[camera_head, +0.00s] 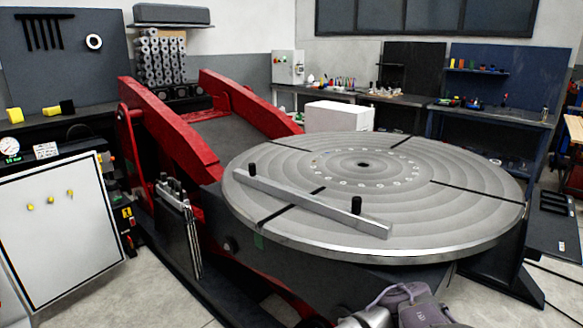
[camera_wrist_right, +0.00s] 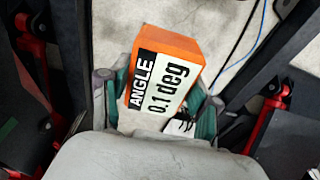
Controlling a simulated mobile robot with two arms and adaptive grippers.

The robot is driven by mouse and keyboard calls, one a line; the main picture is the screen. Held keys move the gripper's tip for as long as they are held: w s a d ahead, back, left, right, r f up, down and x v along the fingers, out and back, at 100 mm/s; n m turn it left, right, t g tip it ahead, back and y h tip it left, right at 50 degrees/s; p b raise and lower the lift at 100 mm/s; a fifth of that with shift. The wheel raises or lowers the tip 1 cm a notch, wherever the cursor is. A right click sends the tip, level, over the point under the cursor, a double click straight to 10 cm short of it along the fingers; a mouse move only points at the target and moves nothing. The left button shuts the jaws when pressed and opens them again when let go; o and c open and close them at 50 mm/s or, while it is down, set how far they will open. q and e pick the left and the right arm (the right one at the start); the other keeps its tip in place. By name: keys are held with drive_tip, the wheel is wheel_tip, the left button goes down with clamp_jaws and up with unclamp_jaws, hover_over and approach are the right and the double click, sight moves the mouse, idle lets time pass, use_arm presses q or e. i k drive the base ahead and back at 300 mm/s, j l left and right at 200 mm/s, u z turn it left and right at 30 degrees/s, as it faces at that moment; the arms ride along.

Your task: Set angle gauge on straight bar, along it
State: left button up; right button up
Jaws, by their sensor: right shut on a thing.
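The straight bar (camera_head: 300,199) is a long grey metal strip lying flat on the round grey turntable (camera_head: 460,215). It runs slantwise across the near left part, and a black peg stands at the bar near each end. The angle gauge (camera_wrist_right: 170,75) is an orange box with a white label reading "ANGLE 0.1 deg". It shows only in the right wrist view. My right gripper (camera_wrist_right: 160,105) is shut on the gauge, with a teal-padded finger on each side. In the head view, only part of my arm shows at the bottom edge. My left gripper is not seen.
Red tilting arms (camera_head: 170,130) rise at the left behind the turntable. A white cabinet (camera_head: 60,225) stands at the far left. Workbenches (camera_head: 400,98) line the back. The turntable is clear apart from the bar and pegs. Floor and cables show below the gauge in the wrist view.

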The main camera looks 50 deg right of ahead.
sight(315, 198)
drive_tip(key=i+z, duration=0.2)
drive_tip(key=i, duration=0.35)
drive_tip(key=i+j+z, duration=0.2)
drive_tip(key=i, duration=0.4)
drive_tip(key=i+j+z, duration=0.1)
drive_tip(key=i+z, duration=0.15)
drive_tip(key=i, duration=0.3)
drive_tip(key=i+z, duration=0.25)
drive_tip(key=z, duration=0.2)
drive_tip(key=i+j+z, duration=0.1)
drive_tip(key=z, duration=0.35)
drive_tip(key=i+j+z, duration=0.2)
drive_tip(key=z, duration=0.3)
drive_tip(key=i+j+z, duration=0.25)
drive_tip(key=z, duration=0.2)
